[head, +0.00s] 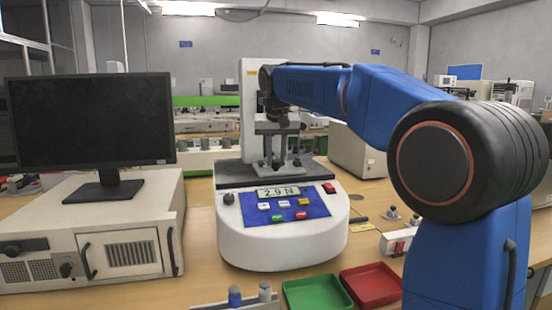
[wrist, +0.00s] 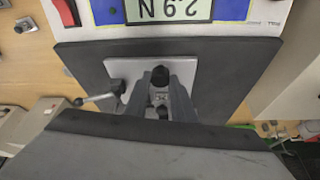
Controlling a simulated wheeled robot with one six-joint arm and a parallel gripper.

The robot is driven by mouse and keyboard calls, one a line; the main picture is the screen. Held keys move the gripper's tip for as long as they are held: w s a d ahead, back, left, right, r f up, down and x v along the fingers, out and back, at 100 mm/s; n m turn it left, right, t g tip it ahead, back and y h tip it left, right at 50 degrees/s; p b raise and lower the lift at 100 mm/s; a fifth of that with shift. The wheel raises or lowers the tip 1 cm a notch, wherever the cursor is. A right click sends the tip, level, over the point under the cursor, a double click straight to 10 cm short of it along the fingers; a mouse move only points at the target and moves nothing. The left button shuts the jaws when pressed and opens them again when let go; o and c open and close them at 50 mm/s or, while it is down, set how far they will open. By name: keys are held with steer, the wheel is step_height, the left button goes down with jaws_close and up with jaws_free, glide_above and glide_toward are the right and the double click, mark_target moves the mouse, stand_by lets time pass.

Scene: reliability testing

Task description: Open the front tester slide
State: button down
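The tester (head: 284,245) is a white machine with a blue button panel and a display reading 2.9 N. Its dark flat bed (head: 230,174) lies behind the panel and also shows in the wrist view (wrist: 85,60). A light grey plate (wrist: 118,68) sits on that bed, with a side lever (wrist: 100,97) and a small black knob (wrist: 160,76). My gripper (head: 277,158) points down over this plate, in front of the tester's column. In the wrist view its two fingers (wrist: 163,88) stand apart on either side of the knob. Contact cannot be told.
A black monitor (head: 90,125) stands on a beige cabinet (head: 120,240) at left. A green tray (head: 316,293) and a red tray (head: 371,285) lie in front of the tester. Small metal parts (head: 393,212) lie on the wooden bench to the right.

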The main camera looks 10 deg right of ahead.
steer(key=shift+s, duration=4.35)
steer(key=c, duration=1.5)
jaws_free()
steer(key=v, duration=1.7)
steer(key=shift+r, duration=0.25)
